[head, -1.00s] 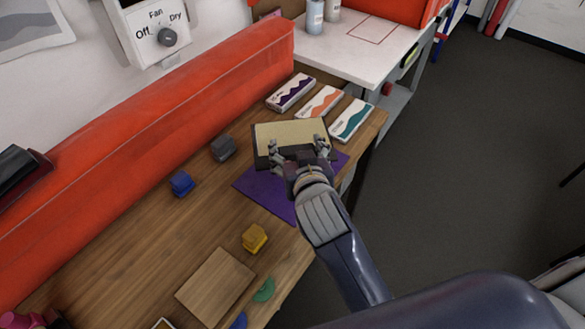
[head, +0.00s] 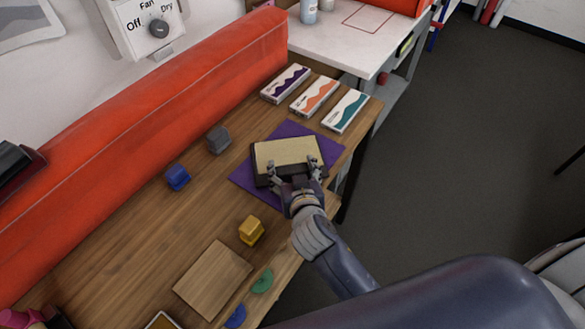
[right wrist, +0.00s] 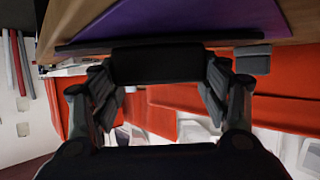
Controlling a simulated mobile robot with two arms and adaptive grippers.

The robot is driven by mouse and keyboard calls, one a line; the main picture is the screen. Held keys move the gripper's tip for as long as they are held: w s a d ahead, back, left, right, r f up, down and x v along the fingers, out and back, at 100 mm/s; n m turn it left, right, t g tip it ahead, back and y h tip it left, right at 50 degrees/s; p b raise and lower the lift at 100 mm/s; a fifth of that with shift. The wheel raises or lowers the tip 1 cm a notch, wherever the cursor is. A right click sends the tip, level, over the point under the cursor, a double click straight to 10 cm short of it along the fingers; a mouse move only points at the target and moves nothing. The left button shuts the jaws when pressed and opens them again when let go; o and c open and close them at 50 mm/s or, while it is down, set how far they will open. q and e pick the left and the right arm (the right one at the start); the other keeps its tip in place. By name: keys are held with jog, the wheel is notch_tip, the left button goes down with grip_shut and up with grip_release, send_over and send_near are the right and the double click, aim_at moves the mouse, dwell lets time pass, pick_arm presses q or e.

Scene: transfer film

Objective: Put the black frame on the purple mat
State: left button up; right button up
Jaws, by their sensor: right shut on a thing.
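The black frame (head: 262,180), with a tan panel (head: 290,153) on top, is over the purple mat (head: 245,177). Mat shows behind it and at both sides. My right gripper (head: 297,172) is shut on the frame's near side. In the right wrist view my right gripper (right wrist: 158,85) has its fingers on either side of a black block on the black frame (right wrist: 155,65), and the purple mat (right wrist: 185,18) shows beyond the frame's long edge. I cannot tell whether the frame touches the mat. My left gripper is not clearly visible.
Three boxes (head: 315,97) lie behind the mat. A grey block (head: 217,140), a blue block (head: 177,177) and a yellow block (head: 251,230) stand left and in front. A wooden board (head: 213,278) lies nearer. A red padded barrier (head: 150,130) runs along the table's left.

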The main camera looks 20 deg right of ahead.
jog(key=o, duration=1.2)
jog(key=shift+f, duration=0.15)
jog(key=shift+s+r, duration=0.1)
jog(key=shift+r, duration=0.1)
jog(key=b+v, duration=0.1)
jog(key=v, duration=0.9)
jog(key=shift+s+a+b, duration=0.1)
jog(key=shift+s+b, duration=0.2)
jog(key=shift+b, duration=0.1)
jog(key=shift+s+r, duration=0.4)
jog(key=shift+s, duration=0.1)
